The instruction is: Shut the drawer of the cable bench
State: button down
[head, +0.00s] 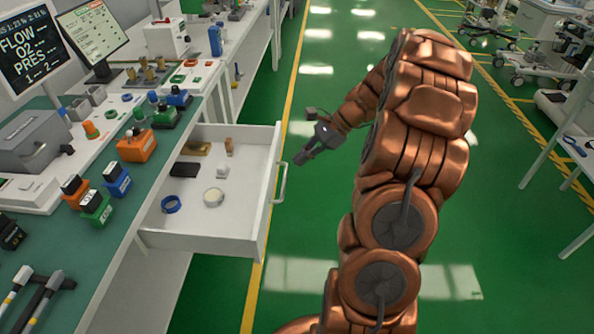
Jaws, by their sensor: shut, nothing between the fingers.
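The cable bench (118,222) runs along the left, with a green top and white body. Its white drawer (200,243) stands pulled out to the right, over the floor. A pale handle (281,182) is on the drawer's outer front face. Inside the drawer lie a blue ring, a pale round roll, a dark flat block and a few small items. My gripper (306,160) is shut and empty. It appears just right of the drawer front, near the upper end of the handle; a small gap shows between them in the picture.
Colourful connector blocks (137,145), a grey box (35,140) and monitors (92,33) stand on the bench. Green floor (315,80) is clear right of the drawer. Carts (540,45) and a white table (575,150) stand at far right.

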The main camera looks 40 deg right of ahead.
jog(key=d+f+m+t+b, duration=0.1)
jog(key=d+f+m+t, duration=0.35)
jog(key=d, duration=0.85)
jog(key=w+a+f+g+p, duration=0.1)
jog(key=w+a+f, duration=0.5)
jog(key=a, duration=0.3)
jog(key=shift+w+a+f+m+p, duration=0.15)
jog(key=shift+w+f+m+p, duration=0.2)
jog(key=shift+w, duration=0.25)
